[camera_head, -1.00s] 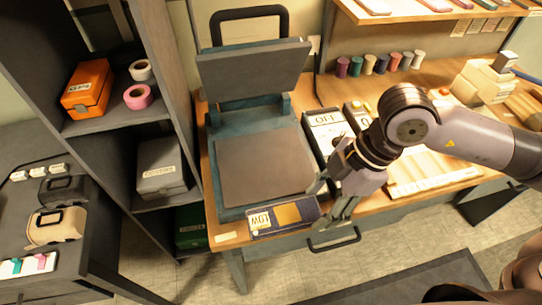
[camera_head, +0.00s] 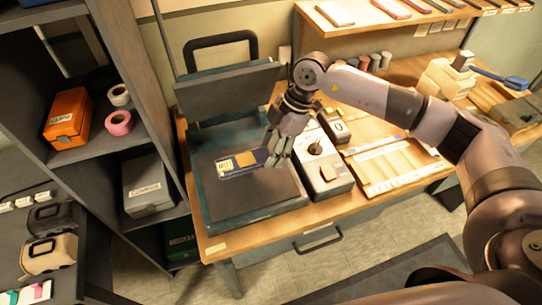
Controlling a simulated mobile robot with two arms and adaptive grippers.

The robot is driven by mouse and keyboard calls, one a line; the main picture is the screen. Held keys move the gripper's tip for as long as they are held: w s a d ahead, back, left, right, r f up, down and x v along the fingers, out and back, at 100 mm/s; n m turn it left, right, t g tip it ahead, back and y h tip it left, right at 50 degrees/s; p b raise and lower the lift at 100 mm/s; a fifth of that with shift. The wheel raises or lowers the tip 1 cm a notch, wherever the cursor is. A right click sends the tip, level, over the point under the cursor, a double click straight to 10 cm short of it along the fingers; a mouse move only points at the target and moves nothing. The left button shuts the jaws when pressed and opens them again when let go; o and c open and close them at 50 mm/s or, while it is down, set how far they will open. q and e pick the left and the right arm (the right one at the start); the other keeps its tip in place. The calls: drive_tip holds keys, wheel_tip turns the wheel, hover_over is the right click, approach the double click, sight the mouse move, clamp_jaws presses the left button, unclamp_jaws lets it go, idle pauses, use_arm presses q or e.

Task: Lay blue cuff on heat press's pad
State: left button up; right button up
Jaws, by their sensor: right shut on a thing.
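The blue cuff (camera_head: 257,167) is a flat dark blue strip with a gold square and a white label. My right gripper (camera_head: 275,156) is shut on its right end. The heat press's pad (camera_head: 262,195) is a dark flat plate on a teal base. The cuff is over the far middle part of the pad, roughly level; I cannot tell if it touches. The press's upper plate (camera_head: 228,92) is raised behind it. My left gripper is not in view.
A control box (camera_head: 328,178) with a knob stands right of the pad. A wooden tray (camera_head: 395,170) lies further right. A shelf unit (camera_head: 85,150) with an orange box (camera_head: 70,118) and tape rolls (camera_head: 119,122) stands at the left. Spools (camera_head: 375,63) line the back.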

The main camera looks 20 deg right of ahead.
wheel_tip(320, 180, down, 4)
drive_tip(key=shift+s+p, duration=0.1)
drive_tip(key=shift+p, duration=0.4)
drive_tip(key=shift+w+f, duration=0.2)
drive_tip(key=shift+w, duration=0.05)
drive_tip(key=shift+f, duration=0.2)
drive_tip(key=o, duration=1.1)
drive_tip(key=shift+o, duration=0.2)
drive_tip(key=shift+r, duration=0.1)
drive_tip(key=b+v, duration=0.2)
drive_tip(key=v, duration=1)
drive_tip(key=shift+a, duration=0.1)
